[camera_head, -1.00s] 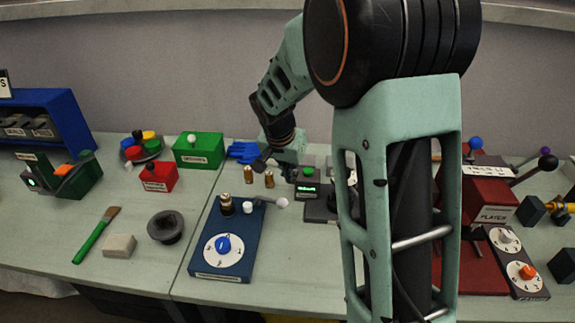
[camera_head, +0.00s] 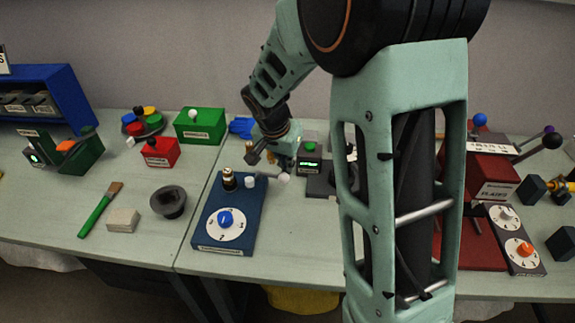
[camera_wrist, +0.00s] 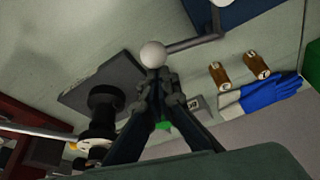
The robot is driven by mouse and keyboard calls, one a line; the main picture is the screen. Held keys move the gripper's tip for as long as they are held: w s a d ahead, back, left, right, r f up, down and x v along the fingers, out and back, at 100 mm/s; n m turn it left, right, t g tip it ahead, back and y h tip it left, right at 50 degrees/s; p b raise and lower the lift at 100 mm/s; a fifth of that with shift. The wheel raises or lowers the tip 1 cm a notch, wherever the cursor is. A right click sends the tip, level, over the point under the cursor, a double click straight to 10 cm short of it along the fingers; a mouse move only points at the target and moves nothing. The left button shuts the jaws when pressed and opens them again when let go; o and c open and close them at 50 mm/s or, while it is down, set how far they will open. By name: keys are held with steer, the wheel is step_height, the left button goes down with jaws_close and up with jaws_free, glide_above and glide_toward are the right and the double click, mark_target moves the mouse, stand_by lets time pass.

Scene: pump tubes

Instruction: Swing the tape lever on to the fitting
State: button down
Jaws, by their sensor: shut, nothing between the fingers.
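The lever is a thin dark arm with a white ball knob (camera_head: 284,179), reaching right from the blue base (camera_head: 247,205). In the wrist view the knob (camera_wrist: 153,54) lies right at my fingertips, and the arm runs from it to the blue base (camera_wrist: 215,12). A brass and black fitting (camera_head: 228,180) stands upright on the base, left of a white cap (camera_head: 250,182). My gripper (camera_wrist: 155,80) is shut and empty, beside the knob; I cannot tell whether they touch.
Two brass cylinders (camera_wrist: 219,75) (camera_wrist: 257,65) and a blue glove (camera_wrist: 270,92) lie near my gripper. A small device with a green screen (camera_head: 308,165) stands right of it. Bench in front of the lever is clear.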

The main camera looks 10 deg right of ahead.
steer(key=shift+s+a+f+m+b, duration=0.2)
steer(key=shift+s+m+b, duration=0.1)
steer(key=shift+b, duration=0.35)
steer(key=b, duration=0.1)
steer(key=m+b, duration=0.1)
steer(key=shift+s+a+f+h+b, duration=0.1)
steer(key=shift+s+a+h+b, duration=0.2)
steer(key=shift+s+a, duration=0.05)
steer(key=shift+s+a+m+g+b, duration=0.4)
steer(key=shift+m+b, duration=0.5)
steer(key=shift+m, duration=0.1)
steer(key=m, duration=0.1)
steer(key=s+a+m+b, duration=0.1)
steer(key=a+m+g+h+b, duration=0.1)
steer(key=shift+s+a+r, duration=0.25)
steer(key=shift+s+r, duration=0.05)
steer(key=shift+s, duration=0.05)
steer(key=shift+a, duration=0.1)
